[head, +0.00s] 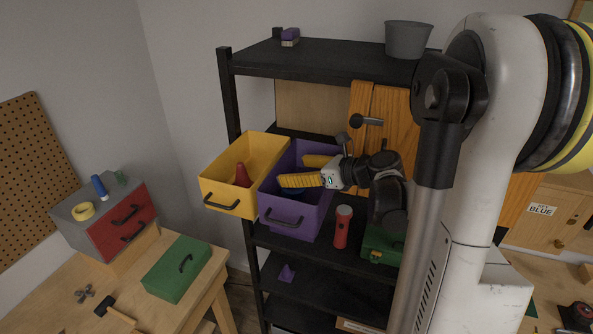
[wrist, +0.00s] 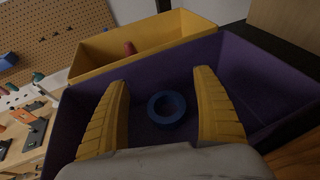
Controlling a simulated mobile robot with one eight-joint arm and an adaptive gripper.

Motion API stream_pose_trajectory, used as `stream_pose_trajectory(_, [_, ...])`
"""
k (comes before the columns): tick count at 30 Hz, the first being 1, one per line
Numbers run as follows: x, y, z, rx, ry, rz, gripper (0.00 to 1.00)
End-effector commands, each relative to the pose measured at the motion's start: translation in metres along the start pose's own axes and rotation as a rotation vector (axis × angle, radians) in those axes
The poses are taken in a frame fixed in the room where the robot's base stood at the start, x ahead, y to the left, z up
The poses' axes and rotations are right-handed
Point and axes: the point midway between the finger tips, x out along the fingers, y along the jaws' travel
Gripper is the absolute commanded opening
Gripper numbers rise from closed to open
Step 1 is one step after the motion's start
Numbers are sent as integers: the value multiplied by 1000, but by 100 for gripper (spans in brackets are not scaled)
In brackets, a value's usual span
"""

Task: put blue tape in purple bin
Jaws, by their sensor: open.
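The blue tape (wrist: 167,107) is a ring lying inside the purple bin (wrist: 63,140), on its floor as far as the wrist view shows. My gripper (wrist: 165,90) has yellow ribbed fingers spread apart, with the tape seen between and beyond them; it is open and holds nothing. In the head view, the purple bin (head: 285,213) stands on the black shelf, and my gripper (head: 292,172) reaches over it from the right. Only a small blue bit of the tape (head: 291,191) shows there, below the fingers.
A yellow bin (head: 222,194) with a red object (head: 242,176) stands left of the purple bin. A red flashlight (head: 343,227) stands to its right. The workbench at left holds a green box (head: 178,270), a red drawer unit (head: 120,227) and a yellow tape roll (head: 83,211).

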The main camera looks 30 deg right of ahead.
Motion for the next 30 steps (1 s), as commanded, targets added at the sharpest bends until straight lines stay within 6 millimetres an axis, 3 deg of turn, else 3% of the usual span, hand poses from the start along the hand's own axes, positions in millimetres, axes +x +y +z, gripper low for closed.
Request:
stream_pose_trajectory(1, [0,5,-14,-22,27,4,78])
stream_pose_trajectory(6, [-5,5,2,-21,27,4,78])
stream_pose_trajectory(15, [-79,3,0,-13,23,-4,78])
stream_pose_trajectory(21, [-113,3,2,-13,22,-3,78])
stream_pose_trajectory(30, [-125,3,4,-14,20,-1,78])
